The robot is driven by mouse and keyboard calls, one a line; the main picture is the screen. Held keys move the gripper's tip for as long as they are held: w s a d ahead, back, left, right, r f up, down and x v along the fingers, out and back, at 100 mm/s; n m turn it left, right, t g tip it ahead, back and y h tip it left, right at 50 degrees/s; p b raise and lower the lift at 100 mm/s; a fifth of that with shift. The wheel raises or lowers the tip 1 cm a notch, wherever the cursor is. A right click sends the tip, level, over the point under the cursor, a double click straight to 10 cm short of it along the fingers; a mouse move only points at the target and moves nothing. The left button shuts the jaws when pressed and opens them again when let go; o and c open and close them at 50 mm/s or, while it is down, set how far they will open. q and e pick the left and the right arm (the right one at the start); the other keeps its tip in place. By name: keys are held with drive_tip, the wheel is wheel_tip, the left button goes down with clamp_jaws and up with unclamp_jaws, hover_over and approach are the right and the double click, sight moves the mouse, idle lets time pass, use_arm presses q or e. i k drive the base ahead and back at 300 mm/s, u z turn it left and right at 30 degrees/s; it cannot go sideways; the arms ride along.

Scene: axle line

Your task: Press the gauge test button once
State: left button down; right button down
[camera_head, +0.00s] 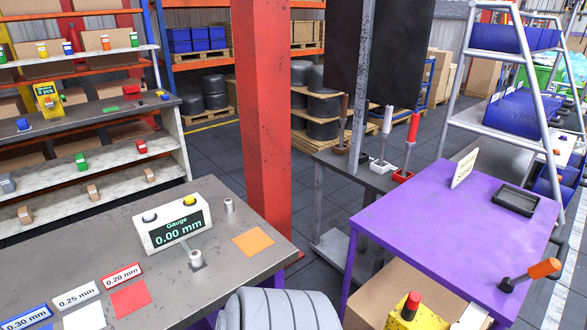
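The gauge (172,230) is a white box on the grey table at the left. Its dark display reads "Gauge 0.00 mm" in green. No label tells which is the test button. A metal arm reaches forward from the gauge to a small metal post (196,259). Neither of my grippers is in view.
A metal cylinder (229,205) stands right of the gauge. An orange square (253,243) and a red square (131,298) lie on the grey table (90,250), near thickness labels. A red column (262,120) rises behind. A purple table (440,225) stands at the right.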

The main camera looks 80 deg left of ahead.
sight(190, 199)
drive_tip(key=z, duration=0.3)
drive_tip(key=k, duration=1.15)
drive_tip(key=u, duration=1.45)
